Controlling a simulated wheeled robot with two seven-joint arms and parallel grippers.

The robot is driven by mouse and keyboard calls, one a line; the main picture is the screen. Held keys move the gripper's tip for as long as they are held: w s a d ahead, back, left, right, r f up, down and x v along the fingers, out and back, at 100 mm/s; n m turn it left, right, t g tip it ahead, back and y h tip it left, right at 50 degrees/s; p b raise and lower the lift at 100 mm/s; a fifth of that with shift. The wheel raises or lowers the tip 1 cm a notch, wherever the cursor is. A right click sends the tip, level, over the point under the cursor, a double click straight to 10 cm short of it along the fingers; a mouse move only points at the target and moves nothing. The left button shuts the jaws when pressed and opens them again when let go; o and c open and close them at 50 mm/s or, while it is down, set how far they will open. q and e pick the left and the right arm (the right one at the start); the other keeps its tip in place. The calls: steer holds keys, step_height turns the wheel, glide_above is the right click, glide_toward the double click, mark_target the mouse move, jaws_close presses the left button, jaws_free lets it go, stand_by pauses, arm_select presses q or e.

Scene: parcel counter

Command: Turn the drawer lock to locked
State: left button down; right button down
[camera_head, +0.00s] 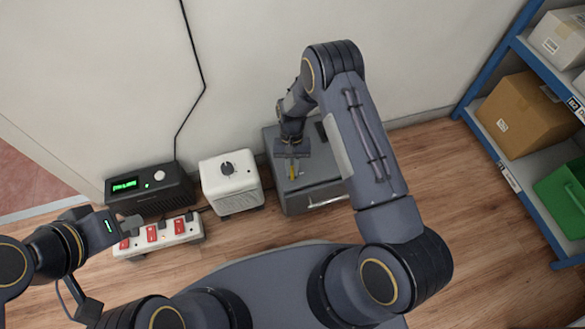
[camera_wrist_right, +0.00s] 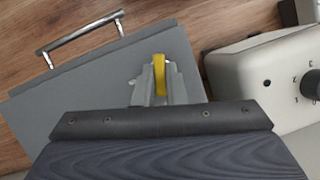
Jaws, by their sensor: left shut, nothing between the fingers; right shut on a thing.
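A grey drawer unit (camera_head: 315,192) stands against the wall in the head view, with a silver handle on its front. Its grey top also shows in the right wrist view (camera_wrist_right: 60,100). A yellow lock key (camera_wrist_right: 160,72) stands on that top; in the head view the yellow part (camera_head: 292,171) shows below my right gripper (camera_head: 292,160). My right gripper is shut on the yellow key, its fingers on either side of it. The lock's base and any marks are hidden. My left gripper (camera_head: 132,222) is shut and empty, near the power strip.
A white box with a dark knob (camera_head: 230,182) stands left of the drawer unit. Further left are a black device with a green display (camera_head: 148,190) and a power strip with red switches (camera_head: 160,236). A blue shelf (camera_head: 500,150) with cartons (camera_head: 527,114) stands right.

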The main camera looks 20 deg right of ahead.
steer(key=shift+n+h, duration=0.5)
steer(key=shift+n, duration=0.5)
steer(key=c, duration=1.5)
jaws_free()
steer(key=shift+r, duration=0.1)
steer(key=shift+p+v, duration=1.05)
steer(key=shift+v, duration=2.8)
steer(key=shift+w, duration=0.1)
